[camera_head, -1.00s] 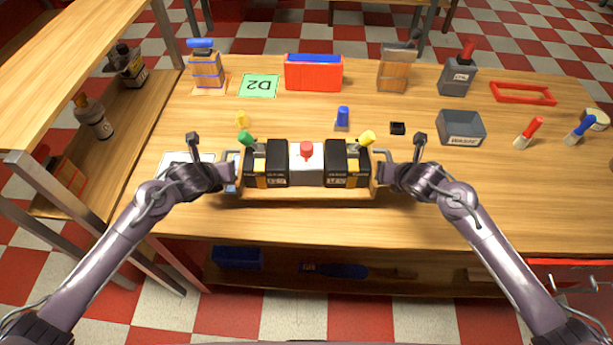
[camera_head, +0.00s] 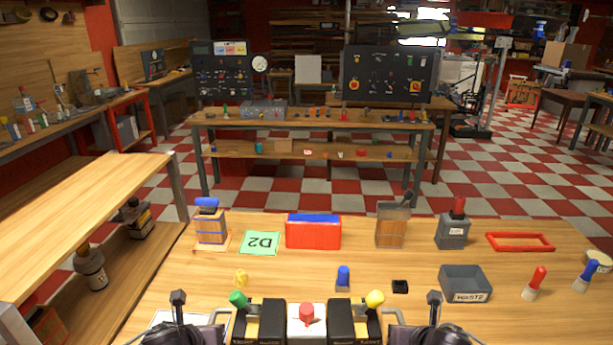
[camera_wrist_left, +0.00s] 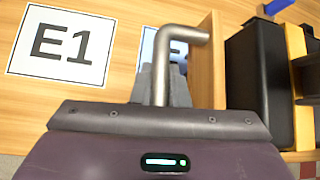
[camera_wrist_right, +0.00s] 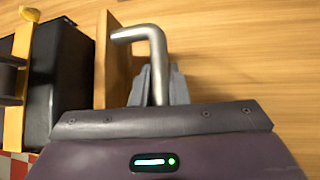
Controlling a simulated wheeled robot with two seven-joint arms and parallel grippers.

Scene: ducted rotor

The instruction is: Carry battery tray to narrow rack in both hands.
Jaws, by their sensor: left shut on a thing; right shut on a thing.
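The battery tray is a wooden tray with bent metal end handles. Its end wall shows in the left wrist view (camera_wrist_left: 207,75) and in the right wrist view (camera_wrist_right: 116,60). In the head view it carries black batteries (camera_head: 272,322) and a white block with a red knob (camera_head: 306,314) between them, with green and yellow caps beside. My left gripper (camera_wrist_left: 170,88) is shut on the left handle, and my right gripper (camera_wrist_right: 157,88) on the right handle. Whether the tray touches the table cannot be told. A wooden rack (camera_head: 95,205) with bottles on its lower shelf stands left of the table.
Behind the tray on the table (camera_head: 380,310) are a blue peg (camera_head: 343,278), a red box (camera_head: 313,232) and a grey waste bin (camera_head: 465,284). An E1 card (camera_wrist_left: 62,45) lies by the left handle. Checkered floor (camera_head: 300,185) separates this table from a far bench (camera_head: 310,118).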

